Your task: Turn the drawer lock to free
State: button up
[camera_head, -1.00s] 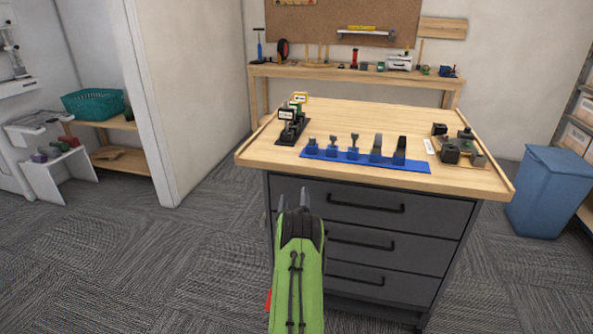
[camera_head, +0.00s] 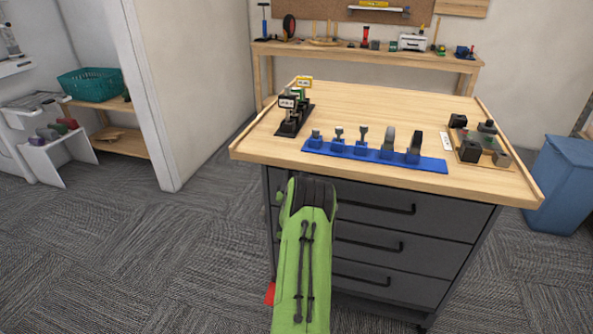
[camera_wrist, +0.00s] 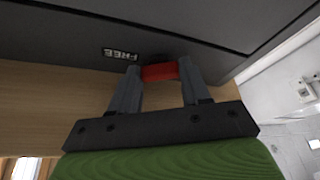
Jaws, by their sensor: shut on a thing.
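The drawer lock is a small red knob (camera_wrist: 160,73) on the dark grey cabinet front (camera_wrist: 220,30). A label reading FREE (camera_wrist: 121,54) is beside it, upside down in the wrist view. My gripper (camera_wrist: 159,76) has one finger on each side of the red knob and is shut on it. Which way the knob points is hard to tell. In the head view my gripper (camera_head: 308,190) is at the upper left of the drawer cabinet (camera_head: 440,219), just below the tabletop. Its fingertips and the lock are hidden there.
The wooden tabletop (camera_head: 375,110) overhangs the cabinet. On it are a blue rack (camera_head: 428,163), a black stand with small signs (camera_head: 293,118) and a tray of dark blocks (camera_head: 480,148). A blue bin (camera_head: 562,180) stands to the right.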

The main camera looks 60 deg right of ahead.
jog(key=c, duration=0.5)
jog(key=shift+o, duration=0.2)
jog(key=shift+m, duration=0.3)
jog(key=shift+w+f+m+g+h, duration=0.1)
jog(key=shift+m+g+h, duration=0.3)
jog(key=shift+m+g, duration=0.9)
jog(key=shift+w+m+g+h+p, duration=0.1)
jog(key=shift+m+g+h+p, duration=0.25)
jog(key=shift+m, duration=1)
jog(key=shift+w+m+g+h+p, duration=0.15)
jog(key=shift+m+g, duration=0.3)
jog(key=shift+m, duration=0.9)
jog(key=o, duration=1.1)
jog(key=shift+a, duration=0.1)
jog(key=shift+c, duration=0.2)
